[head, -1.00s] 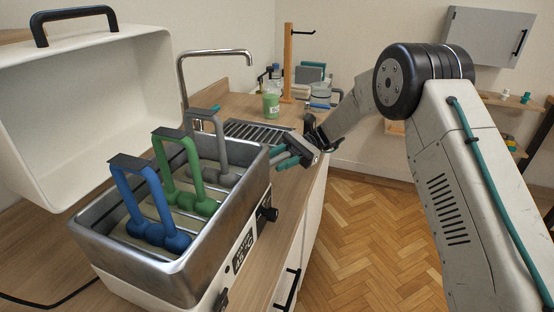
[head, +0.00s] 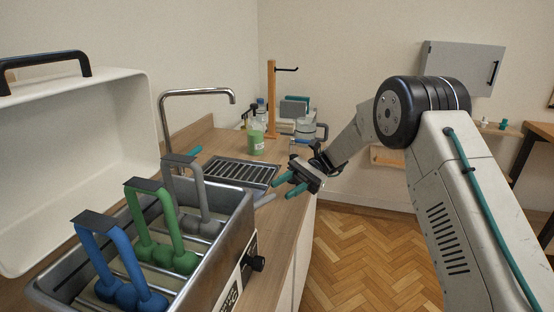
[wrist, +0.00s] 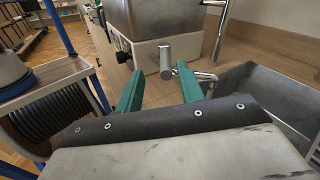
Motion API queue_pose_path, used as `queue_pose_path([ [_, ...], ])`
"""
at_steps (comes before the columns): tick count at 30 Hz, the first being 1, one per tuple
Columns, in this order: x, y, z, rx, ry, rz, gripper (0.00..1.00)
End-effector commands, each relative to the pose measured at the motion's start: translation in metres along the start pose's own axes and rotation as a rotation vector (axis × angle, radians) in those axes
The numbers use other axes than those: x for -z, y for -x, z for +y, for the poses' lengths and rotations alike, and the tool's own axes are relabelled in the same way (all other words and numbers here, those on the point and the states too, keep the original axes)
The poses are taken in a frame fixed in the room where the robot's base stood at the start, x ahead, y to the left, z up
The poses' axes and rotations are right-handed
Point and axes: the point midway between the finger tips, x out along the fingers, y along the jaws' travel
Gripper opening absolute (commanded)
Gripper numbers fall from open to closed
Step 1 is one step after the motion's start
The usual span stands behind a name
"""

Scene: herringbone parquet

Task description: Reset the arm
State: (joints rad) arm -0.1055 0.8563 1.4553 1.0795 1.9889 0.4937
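My gripper (head: 281,189) shows in the head view beyond the metal bath, over the right edge of the counter. Its two teal fingers are spread apart. In the wrist view my gripper (wrist: 158,76) is also open, with nothing clasped between the fingers. A grey metal rod (wrist: 166,61) shows past the fingertips in the wrist view, apart from them. My arm reaches from the right of the head view, bent at the black joint.
A metal bath (head: 232,232) holding blue (head: 122,275), green (head: 171,230) and grey (head: 204,197) handled pieces stands at the left. A drain rack (head: 240,172), tap (head: 198,92) and green-filled container (head: 257,140) are behind. Parquet floor (head: 360,260) on the right is clear.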

Motion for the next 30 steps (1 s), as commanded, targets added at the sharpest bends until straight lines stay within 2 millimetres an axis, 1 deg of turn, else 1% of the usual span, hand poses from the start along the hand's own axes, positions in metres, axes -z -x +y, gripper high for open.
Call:
queue_pose_path([
  [1, -0.014, -0.002, 0.003, -0.01, 0.014, 0.032, 0.38],
  [2, -0.022, -0.003, 0.006, -0.016, 0.022, 0.055, 0.38],
  [5, -0.054, -0.009, 0.023, -0.048, 0.056, 0.153, 0.38],
  [6, -0.067, -0.011, 0.032, -0.063, 0.071, 0.198, 0.38],
  [9, -0.097, -0.019, 0.056, -0.104, 0.112, 0.312, 0.38],
  [11, -0.113, -0.024, 0.073, -0.13, 0.136, 0.38, 0.38],
  [12, -0.123, -0.027, 0.084, -0.148, 0.153, 0.426, 0.38],
  [14, -0.137, -0.032, 0.102, -0.175, 0.18, 0.493, 0.38],
  [15, -0.146, -0.035, 0.115, -0.194, 0.196, 0.539, 0.38],
  [17, -0.157, -0.039, 0.134, -0.224, 0.223, 0.607, 0.38],
  [21, -0.18, -0.05, 0.182, -0.299, 0.284, 0.764, 0.38],
  [25, -0.193, -0.059, 0.228, -0.375, 0.341, 0.91, 0.38],
  [30, -0.201, -0.068, 0.288, -0.486, 0.413, 1.096, 0.38],
])
